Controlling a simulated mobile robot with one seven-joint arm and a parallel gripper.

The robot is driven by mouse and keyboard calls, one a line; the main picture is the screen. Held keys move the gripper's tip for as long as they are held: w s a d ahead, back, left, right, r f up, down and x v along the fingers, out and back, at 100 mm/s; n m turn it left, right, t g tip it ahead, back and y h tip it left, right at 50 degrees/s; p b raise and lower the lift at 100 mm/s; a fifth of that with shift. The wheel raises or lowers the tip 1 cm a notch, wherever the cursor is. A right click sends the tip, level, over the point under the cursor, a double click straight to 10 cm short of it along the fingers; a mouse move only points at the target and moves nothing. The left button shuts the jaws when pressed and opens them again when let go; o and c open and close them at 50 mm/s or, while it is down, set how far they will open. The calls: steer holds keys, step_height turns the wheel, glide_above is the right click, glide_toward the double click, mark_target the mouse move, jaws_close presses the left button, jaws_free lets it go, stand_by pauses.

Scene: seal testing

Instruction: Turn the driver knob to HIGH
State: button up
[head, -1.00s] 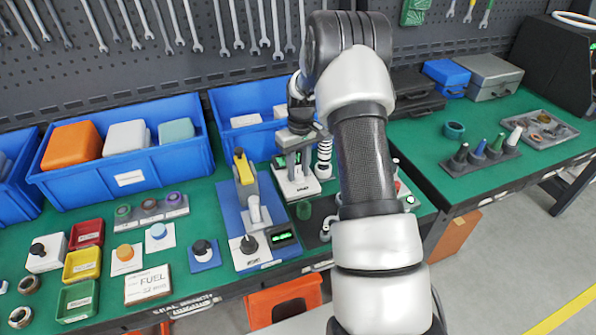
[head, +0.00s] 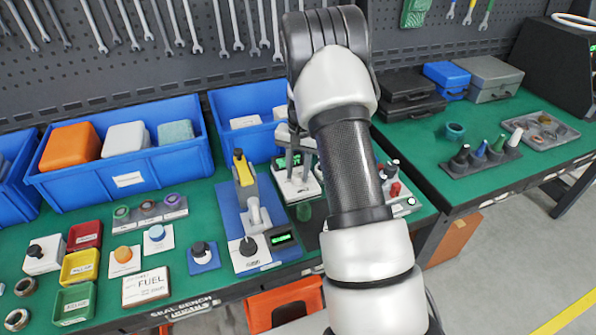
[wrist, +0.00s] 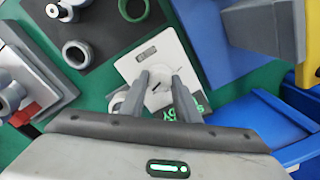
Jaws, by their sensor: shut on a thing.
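The driver appears to be a white unit (head: 290,192) at the middle of the bench, in front of the blue bin; I cannot read a driver label. In the wrist view the white unit (wrist: 136,66) shows a small grey display and a green lit readout, partly covered. A pale round knob (wrist: 158,88) is on its face. My gripper (wrist: 160,98) is shut on this knob, one finger on each side. In the head view my gripper (head: 297,168) is over the unit, and the knob is hidden. The knob's setting is not readable.
A black knob (head: 248,245) sits on a white box beside a green display (head: 281,238). Blue bins (head: 125,165) stand behind. A red-topped part (head: 396,190) is right of my arm.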

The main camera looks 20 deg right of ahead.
mark_target(300, 176)
steer(key=shift+m, duration=0.6)
steer(key=o, duration=1)
steer(key=shift+o, duration=0.2)
step_height(300, 176, up, 18)
steer(key=p, duration=0.1)
steer(key=shift+s+d+f, duration=0.25)
